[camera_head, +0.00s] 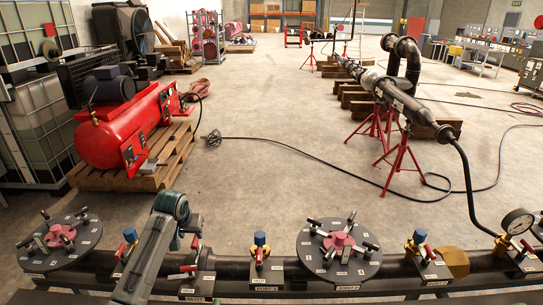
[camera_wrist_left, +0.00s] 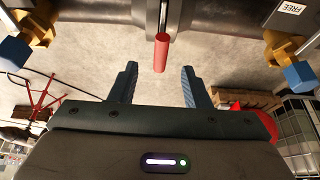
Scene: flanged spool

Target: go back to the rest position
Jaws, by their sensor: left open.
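My left arm comes in from the bottom left of the head view, over the dark pipe. My left gripper (camera_head: 184,236) is at its end, beside a valve, and its fingers are partly hidden there. In the left wrist view both fingers of my left gripper (camera_wrist_left: 160,84) stand wide apart with nothing between them. A red valve handle (camera_wrist_left: 161,53) lies just beyond the fingertips, in line with the gap, and looks apart from both fingers. My right gripper is in neither view.
The pipe (camera_head: 232,270) runs along the front with blue-topped valves (camera_head: 260,240), two round flanged discs (camera_head: 340,262) and a gauge (camera_head: 517,221). A red compressor (camera_head: 120,130) on a pallet stands behind at left. Red stands (camera_head: 402,160) hold another pipe at right.

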